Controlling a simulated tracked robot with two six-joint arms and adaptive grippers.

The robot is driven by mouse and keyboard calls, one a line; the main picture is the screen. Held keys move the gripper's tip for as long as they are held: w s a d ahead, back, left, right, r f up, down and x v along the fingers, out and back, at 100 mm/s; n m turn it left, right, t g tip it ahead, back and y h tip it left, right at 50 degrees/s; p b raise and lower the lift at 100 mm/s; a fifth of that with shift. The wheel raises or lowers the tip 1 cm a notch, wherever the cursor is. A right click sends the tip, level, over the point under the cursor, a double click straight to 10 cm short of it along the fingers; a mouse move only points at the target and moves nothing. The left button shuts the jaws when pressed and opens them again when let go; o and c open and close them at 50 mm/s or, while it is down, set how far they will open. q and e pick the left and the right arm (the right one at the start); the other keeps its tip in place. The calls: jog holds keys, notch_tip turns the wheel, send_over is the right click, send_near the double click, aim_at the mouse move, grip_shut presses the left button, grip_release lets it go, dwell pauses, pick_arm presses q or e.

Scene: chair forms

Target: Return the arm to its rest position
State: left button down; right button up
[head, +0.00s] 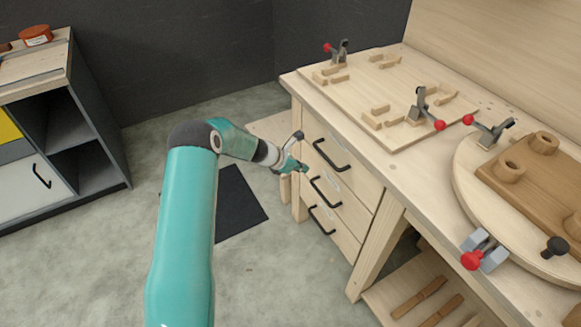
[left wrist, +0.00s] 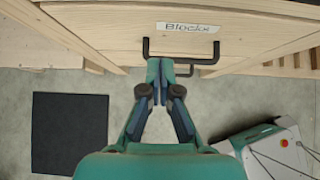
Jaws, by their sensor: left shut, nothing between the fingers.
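My left arm (head: 186,230) is teal and reaches forward from the bottom of the head view, bending right toward the bench's drawers. My left gripper (head: 301,168) is shut and empty in front of the drawer fronts, close to the black handles. In the left wrist view my left gripper's fingertips (left wrist: 160,66) are together just below a black bar handle (left wrist: 181,52). Above that handle is a white label (left wrist: 188,27) reading "Blocks". I cannot tell whether the fingertips touch the handle. My right gripper is in neither view.
The wooden bench (head: 420,165) stands at the right, with three drawers that look shut. It carries a jig board (head: 385,85), red-knobbed clamps and a round board (head: 470,165). A dark mat (head: 238,205) lies on the floor. A grey cabinet (head: 85,150) stands left, with open floor between.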

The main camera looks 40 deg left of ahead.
pick_arm(q)
jog(key=v, duration=0.5)
jog(key=d+m+g+h+p, duration=0.1)
jog(key=d+m+h+p, duration=0.1)
jog(key=d, duration=0.9)
jog(key=s+d+f+m+g+p, duration=0.1)
jog(key=s+d+f+m+g, duration=0.25)
jog(key=s+d, duration=0.45)
jog(key=s+d+f+m+g+p, duration=0.1)
jog(key=s+d+f+m, duration=0.1)
jog(key=s+d+m, duration=0.4)
jog(key=s+d+f+m+g+y, duration=0.1)
jog(key=s+d+m, duration=0.6)
jog(key=s+m, duration=0.8)
jog(key=f+m+g, duration=0.1)
jog(key=m, duration=0.2)
jog(key=shift+f+p, duration=0.35)
jog(key=shift+p, duration=0.05)
jog(key=shift+s+d, duration=0.1)
